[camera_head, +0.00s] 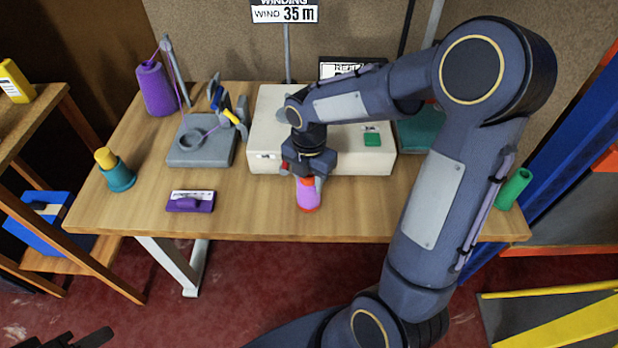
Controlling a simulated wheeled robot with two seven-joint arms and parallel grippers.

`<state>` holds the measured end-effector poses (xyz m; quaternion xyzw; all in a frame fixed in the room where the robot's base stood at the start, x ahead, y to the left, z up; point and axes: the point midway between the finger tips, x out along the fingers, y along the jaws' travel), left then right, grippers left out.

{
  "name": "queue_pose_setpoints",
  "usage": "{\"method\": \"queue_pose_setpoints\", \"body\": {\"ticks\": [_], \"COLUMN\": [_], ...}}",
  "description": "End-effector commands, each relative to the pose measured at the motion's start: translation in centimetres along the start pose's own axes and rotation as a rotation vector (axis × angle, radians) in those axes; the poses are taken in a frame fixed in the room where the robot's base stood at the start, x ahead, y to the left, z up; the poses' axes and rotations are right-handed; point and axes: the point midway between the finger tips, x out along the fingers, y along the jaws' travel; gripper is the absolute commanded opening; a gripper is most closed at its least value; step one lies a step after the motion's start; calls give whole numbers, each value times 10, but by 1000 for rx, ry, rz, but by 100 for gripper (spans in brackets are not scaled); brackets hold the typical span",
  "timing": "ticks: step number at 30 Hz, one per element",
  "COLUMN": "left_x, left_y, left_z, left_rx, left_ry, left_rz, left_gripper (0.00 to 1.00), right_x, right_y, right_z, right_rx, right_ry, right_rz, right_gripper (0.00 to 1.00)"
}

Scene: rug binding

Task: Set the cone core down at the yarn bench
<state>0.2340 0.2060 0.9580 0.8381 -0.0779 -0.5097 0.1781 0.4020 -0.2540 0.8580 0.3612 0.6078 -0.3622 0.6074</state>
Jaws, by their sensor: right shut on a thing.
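My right gripper (308,175) points down at the front middle of the wooden yarn bench (250,218). It is shut on a small orange and pinkish-purple cone core (308,196). The core is upright, its top hidden between the jaws. Its lower end is at or just above the bench top in front of the cream machine; I cannot tell whether it touches. A dark shape at the bottom left edge looks like the tip of my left gripper (80,340), mostly cut off, away from the bench.
A cream winding machine (265,125) stands behind the core. To its left are a grey yarn stand (200,158), a purple cone (154,90), a teal and yellow cone (118,172) and a purple labelled block (190,202). A green tube (514,188) stands at the right end. Bare bench lies beside the core.

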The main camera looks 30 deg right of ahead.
Motion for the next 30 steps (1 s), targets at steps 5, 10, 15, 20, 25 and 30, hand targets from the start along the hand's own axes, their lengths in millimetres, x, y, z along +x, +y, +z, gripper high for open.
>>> {"method": "queue_pose_setpoints", "body": {"ticks": [5, 10, 15, 20, 25, 30], "left_x": [2, 2, 2, -2, -4, -8], "left_y": [-1, -1, -1, 1, 2, 4], "left_z": [1, 1, 1, -1, -2, -4], "left_rx": [0, 0, 0, 0, 0, 0], "left_ry": [0, 0, 0, 0, 0, 0], "left_rz": [0, 0, 0, 0, 0, 0], "left_gripper": [36, 36, 36, 36, 36, 36], "right_x": [3, 3, 3, -3, -28, -66], "right_y": [0, 0, 0, 0, 1, 1], "right_z": [0, 0, 0, 0, 0, 0], "right_rx": [0, -1, -1, 0, -1, -1], "right_ry": [0, 0, 0, -1, -3, -3], "right_rz": [0, 0, 0, 1, 5, 6], "right_gripper": [38, 57, 57, 57, 57, 57]}}
